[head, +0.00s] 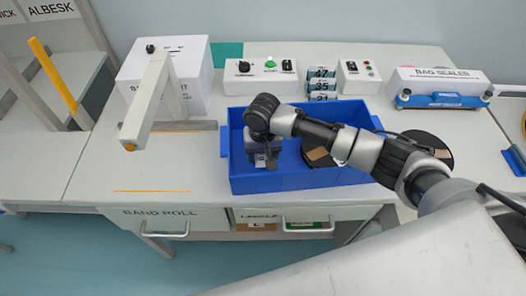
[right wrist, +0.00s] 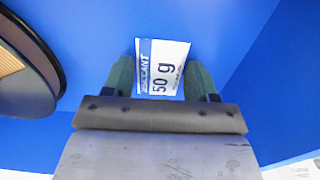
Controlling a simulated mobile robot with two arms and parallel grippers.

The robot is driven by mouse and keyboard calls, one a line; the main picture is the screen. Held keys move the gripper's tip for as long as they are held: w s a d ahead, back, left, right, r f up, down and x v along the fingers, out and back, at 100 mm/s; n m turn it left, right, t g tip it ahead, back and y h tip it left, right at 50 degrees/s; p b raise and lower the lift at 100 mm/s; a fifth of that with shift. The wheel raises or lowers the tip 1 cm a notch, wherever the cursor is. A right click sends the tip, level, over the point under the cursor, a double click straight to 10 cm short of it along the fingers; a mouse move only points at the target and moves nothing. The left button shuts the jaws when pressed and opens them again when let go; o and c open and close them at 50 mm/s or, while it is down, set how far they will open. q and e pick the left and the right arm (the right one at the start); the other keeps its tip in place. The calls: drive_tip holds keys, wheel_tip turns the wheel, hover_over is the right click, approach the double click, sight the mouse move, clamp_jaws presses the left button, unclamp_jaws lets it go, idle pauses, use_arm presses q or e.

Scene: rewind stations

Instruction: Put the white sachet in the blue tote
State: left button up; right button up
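The blue tote (head: 290,183) stands on the middle of the bench. My right gripper (head: 266,160) points down inside it, near its left end. In the right wrist view, the white sachet (right wrist: 163,67), printed "50 g", is between the two fingers of that gripper (right wrist: 162,80). The fingers are partly closed along its sides and appear to hold it. The blue tote surface (right wrist: 235,40) surrounds it there; I cannot tell whether the sachet touches the floor. My left gripper is not in view.
A black disc with a tan label (head: 318,156) lies in the tote, right of the gripper; it also shows in the right wrist view (right wrist: 40,80). Another black disc (head: 436,148) lies right of the tote. A white box station (head: 190,75), button boxes (head: 268,78) and the bag sealer (head: 440,82) stand behind.

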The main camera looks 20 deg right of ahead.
sight(263, 156)
drive_tip(key=shift+o, duration=1.4)
drive_tip(key=shift+r, duration=0.15)
wheel_tip(263, 156, up, 12)
